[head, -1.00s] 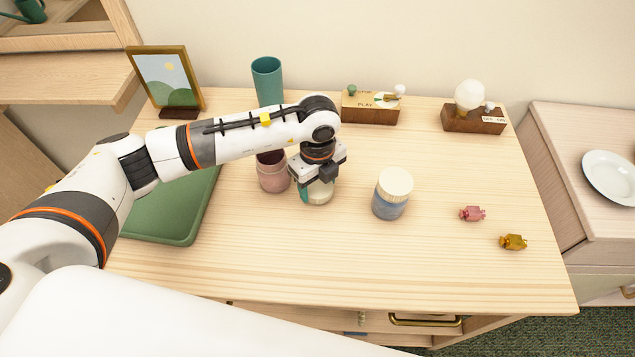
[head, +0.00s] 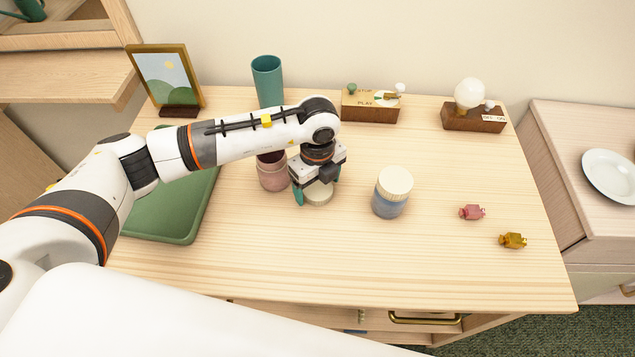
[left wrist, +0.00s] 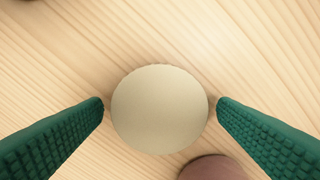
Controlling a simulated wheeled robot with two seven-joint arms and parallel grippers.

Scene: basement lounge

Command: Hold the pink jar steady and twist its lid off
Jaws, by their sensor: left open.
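The pink jar (head: 272,173) stands upright on the table, its top partly behind my left arm. Its visible mouth looks dark and uncovered. A round cream lid (head: 319,195) lies on the wood just right of the jar, apart from it. My left gripper (head: 314,194) points down over the lid, with its green fingers open on either side. In the left wrist view the lid (left wrist: 160,109) sits between the fingertips with a gap on each side, and part of the pink jar (left wrist: 212,168) shows at the bottom edge. My right gripper is not in view.
A blue jar with a cream lid (head: 391,194) stands to the right. Pink (head: 472,212) and amber (head: 513,241) wrapped sweets lie farther right. A green tray (head: 180,238) is at left; a teal cup (head: 268,82) stands behind my arm. The front of the table is clear.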

